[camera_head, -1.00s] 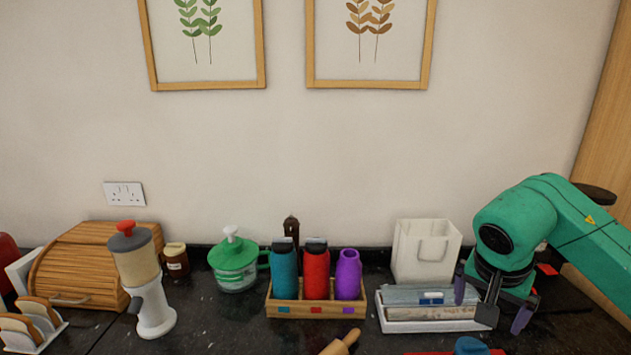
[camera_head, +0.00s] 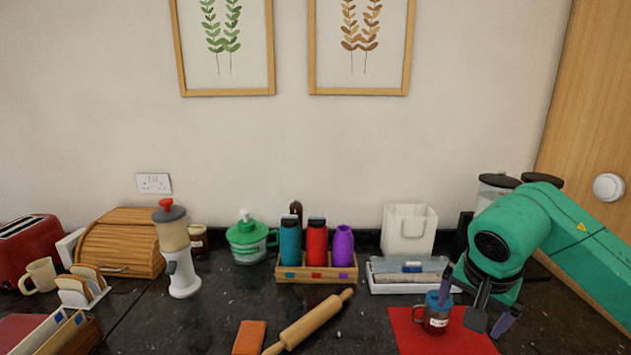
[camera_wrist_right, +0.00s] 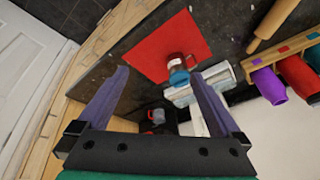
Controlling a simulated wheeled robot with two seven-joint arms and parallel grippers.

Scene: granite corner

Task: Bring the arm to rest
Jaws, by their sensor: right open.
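My right gripper (camera_head: 477,306) hangs from the green arm at the right of the head view. Its two purple fingers are apart with nothing between them. It appears above the counter by the right side of a red mat (camera_head: 405,330). My left gripper is not in view.
A wooden crate (camera_head: 318,275) holds blue, red and purple bottles. A white tray (camera_head: 400,288) and white bag (camera_head: 408,230) stand behind the mat. A rolling pin (camera_head: 310,322) lies in front. A wooden panel (camera_head: 590,120) bounds the right.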

